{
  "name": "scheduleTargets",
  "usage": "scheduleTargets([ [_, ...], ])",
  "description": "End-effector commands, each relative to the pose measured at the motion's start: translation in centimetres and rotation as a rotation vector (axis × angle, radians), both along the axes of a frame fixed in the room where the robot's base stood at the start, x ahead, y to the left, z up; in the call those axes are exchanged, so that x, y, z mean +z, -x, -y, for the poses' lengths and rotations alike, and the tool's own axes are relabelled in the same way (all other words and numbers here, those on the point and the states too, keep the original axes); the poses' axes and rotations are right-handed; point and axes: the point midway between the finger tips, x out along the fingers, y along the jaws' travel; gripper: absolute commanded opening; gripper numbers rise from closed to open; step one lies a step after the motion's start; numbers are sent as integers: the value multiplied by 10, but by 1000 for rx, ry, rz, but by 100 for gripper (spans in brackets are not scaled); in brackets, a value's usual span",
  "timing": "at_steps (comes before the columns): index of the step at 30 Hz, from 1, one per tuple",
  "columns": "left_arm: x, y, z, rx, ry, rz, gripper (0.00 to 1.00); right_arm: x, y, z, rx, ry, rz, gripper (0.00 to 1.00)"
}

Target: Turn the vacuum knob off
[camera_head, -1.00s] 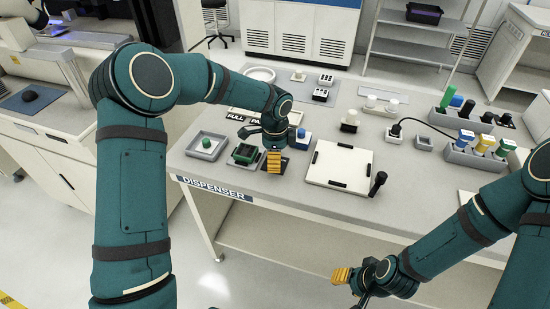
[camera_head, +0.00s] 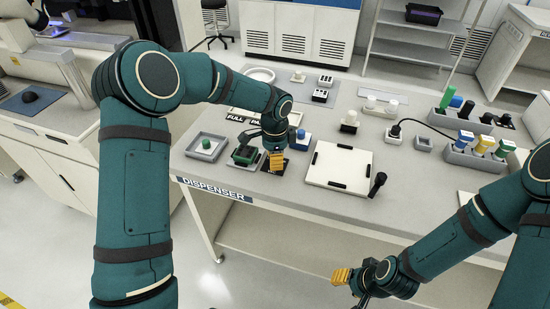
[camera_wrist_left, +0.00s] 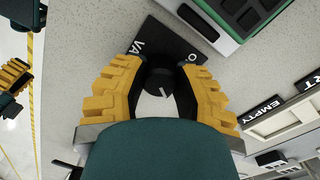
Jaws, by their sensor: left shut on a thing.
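The vacuum knob (camera_wrist_left: 158,82) is a small black round knob with a white pointer line, seen in the left wrist view. It stands on a black plate (camera_wrist_left: 180,45) with white lettering, partly covered; only "VA" and an "O" can be read. My left gripper (camera_head: 276,161) is at the plate near the bench's front edge. In the left wrist view its yellow ridged fingers are on both sides of the knob, shut on it. The fingers hide the knob in the head view. My right gripper (camera_head: 341,277) is in front of the bench, away from everything; its opening cannot be made out.
A green-and-grey device (camera_head: 243,155) sits just left of my left gripper, and a grey tray with a green knob (camera_head: 206,146) further left. A white board (camera_head: 340,167) with black clips lies to the right, with a black-handled lever (camera_head: 377,184) beside it.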

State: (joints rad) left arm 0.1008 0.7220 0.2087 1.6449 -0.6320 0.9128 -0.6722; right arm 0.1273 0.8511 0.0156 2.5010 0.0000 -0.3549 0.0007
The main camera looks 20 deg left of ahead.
Motion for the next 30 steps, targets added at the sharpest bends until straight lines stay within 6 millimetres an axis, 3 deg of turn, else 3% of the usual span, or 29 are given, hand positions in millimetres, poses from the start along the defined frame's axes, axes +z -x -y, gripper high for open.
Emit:
scheduleTargets([
  [30,-1,1,0,957,-4,-2,0,7,1,0,0,0,-3,47],
])
